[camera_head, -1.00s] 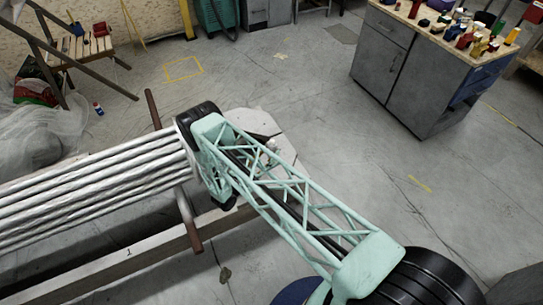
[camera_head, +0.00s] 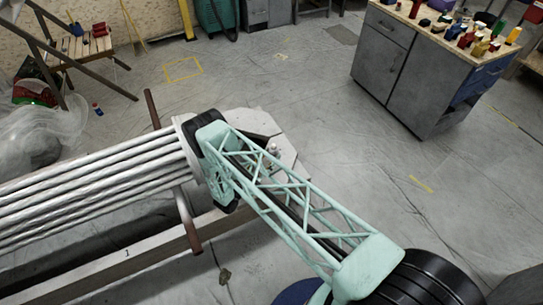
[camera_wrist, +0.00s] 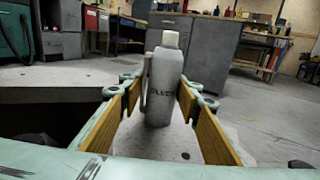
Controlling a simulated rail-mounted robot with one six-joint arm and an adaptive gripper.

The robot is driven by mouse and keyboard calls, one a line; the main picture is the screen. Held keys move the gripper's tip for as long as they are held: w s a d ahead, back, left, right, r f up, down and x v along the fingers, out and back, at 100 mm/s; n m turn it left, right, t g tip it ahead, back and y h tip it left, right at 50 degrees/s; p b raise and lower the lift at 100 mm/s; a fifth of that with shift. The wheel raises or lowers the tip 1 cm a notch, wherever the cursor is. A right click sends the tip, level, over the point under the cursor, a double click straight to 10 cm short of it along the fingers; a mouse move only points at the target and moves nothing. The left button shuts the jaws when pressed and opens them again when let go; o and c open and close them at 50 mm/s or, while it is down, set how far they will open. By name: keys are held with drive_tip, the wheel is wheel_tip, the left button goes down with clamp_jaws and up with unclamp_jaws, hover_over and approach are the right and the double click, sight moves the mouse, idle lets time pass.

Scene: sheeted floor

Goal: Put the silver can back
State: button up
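A thin grey upright piece shows along the can's left side. In the head view the gripper is mostly hidden behind my turquoise arm, and only a small pale spot shows near it, perhaps the can's top.
A grey cabinet bench (camera_head: 425,75) with several coloured bottles and cans stands at the upper right. Open floor lies between, with yellow tape marks (camera_head: 182,69).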

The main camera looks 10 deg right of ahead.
drive_tip(key=o, duration=0.6)
drive_tip(key=shift+r, duration=0.1)
drive_tip(key=shift+p+v, duration=1.05)
drive_tip(key=shift+v, duration=5)
drive_tip(key=shift+r, duration=0.2)
